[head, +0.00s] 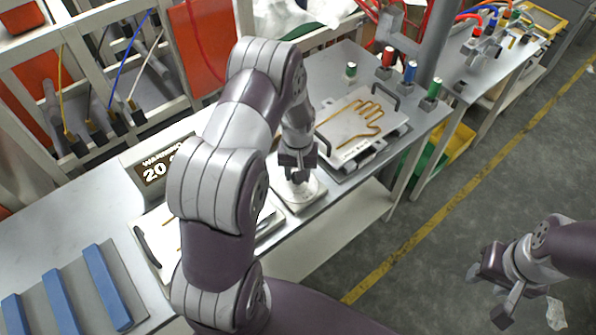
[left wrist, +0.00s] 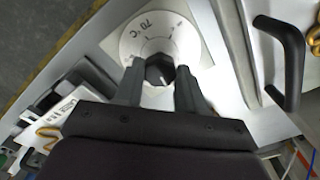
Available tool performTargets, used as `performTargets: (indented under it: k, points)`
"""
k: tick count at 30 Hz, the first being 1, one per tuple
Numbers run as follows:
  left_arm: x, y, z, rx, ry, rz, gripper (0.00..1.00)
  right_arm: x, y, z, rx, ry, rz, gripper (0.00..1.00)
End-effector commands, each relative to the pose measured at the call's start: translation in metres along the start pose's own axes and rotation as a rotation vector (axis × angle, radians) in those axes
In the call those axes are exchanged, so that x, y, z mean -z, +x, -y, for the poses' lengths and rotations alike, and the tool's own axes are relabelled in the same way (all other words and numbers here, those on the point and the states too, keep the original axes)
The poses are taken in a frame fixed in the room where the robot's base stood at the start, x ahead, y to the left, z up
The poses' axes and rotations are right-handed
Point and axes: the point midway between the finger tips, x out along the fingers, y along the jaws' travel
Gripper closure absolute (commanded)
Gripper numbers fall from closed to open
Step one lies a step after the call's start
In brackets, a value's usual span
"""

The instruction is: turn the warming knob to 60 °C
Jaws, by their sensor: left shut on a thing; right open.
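The warming knob (left wrist: 159,69) is a dark, faceted knob in the middle of a round white dial (left wrist: 140,36) marked 70 °C. In the head view the dial (head: 308,194) sits on a pale plate at the bench's front edge. My left gripper (head: 297,176) is over it, pointing down. In the left wrist view its two fingers (left wrist: 158,82) stand on either side of the knob, shut on it. A display (head: 160,166) reads WARMING and 20; the rest is hidden by my left arm. My right gripper (head: 497,291) is open and empty, over the floor at the right.
A plate with a hand-shaped outline (head: 358,124) and black handles lies just beyond the dial. A similar plate (head: 152,240) lies nearer, partly behind my left arm. Blue bars (head: 107,287) lie at the lower left. Red, blue and green capped posts (head: 410,72) stand farther back.

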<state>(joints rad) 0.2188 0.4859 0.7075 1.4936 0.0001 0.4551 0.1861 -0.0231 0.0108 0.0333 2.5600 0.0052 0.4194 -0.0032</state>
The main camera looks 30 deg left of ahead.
Motion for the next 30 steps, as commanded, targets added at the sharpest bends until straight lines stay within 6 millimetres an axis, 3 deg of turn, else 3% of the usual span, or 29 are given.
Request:
performTargets:
  k: [30]
  points:
    - [0.0009, -0.0010, -0.0004, 0.001, 0.932, -0.003, 0.91, -0.0003, 0.0028, 0.0000, 0.000, 0.000, 0.000, 0.55]
